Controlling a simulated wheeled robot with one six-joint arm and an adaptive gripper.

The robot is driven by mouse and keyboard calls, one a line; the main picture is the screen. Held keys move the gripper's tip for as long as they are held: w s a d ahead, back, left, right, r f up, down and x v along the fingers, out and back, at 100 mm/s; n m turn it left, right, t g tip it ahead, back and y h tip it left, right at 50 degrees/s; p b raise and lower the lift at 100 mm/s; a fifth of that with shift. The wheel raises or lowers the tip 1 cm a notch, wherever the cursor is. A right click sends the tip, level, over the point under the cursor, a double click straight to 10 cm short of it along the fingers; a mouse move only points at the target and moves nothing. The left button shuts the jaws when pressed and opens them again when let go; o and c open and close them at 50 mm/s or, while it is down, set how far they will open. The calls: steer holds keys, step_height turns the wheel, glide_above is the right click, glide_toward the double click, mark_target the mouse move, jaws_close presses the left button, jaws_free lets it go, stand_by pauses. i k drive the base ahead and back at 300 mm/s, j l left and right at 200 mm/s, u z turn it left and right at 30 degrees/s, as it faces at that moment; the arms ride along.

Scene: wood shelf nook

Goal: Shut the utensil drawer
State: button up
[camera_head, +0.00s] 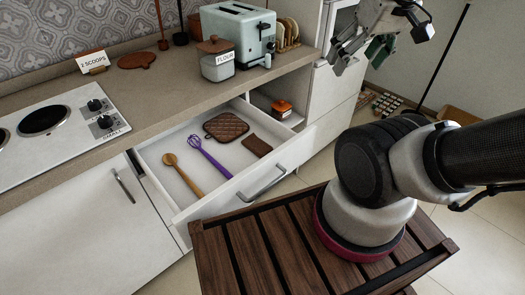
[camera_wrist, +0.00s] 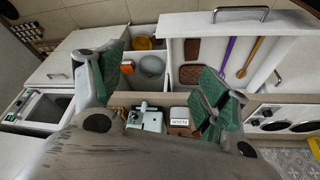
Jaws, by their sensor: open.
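The utensil drawer (camera_head: 228,194) is pulled out from under the counter, with a grey bar handle (camera_head: 262,184) on its white front. In it lie a wooden spoon (camera_head: 184,176), a purple whisk (camera_head: 207,156), a brown quilted pot holder (camera_head: 226,126) and a small brown item (camera_head: 257,146). The drawer also shows upside down in the wrist view, upper right (camera_wrist: 180,22). My gripper (camera_head: 382,46) is open and empty, up at the right of the drawer and apart from it. Its green-padded fingers (camera_wrist: 160,68) stand wide apart in the wrist view.
A toaster (camera_head: 237,30), a flour canister (camera_head: 216,60) and a bread rack (camera_head: 287,34) stand on the counter (camera_head: 150,83). A stove (camera_head: 62,128) is at left. An open compartment (camera_head: 265,102) holds an orange item (camera_head: 282,108). A slatted wooden surface (camera_head: 265,245) lies in front of the drawer.

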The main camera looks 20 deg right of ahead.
mark_target(254, 176)
steer(key=j+z, duration=0.1)
steer(key=j, duration=0.4)
steer(key=k+j+z, duration=0.15)
steer(key=j, duration=0.35)
steer(key=k+j+z, duration=0.1)
steer(key=j, duration=0.4)
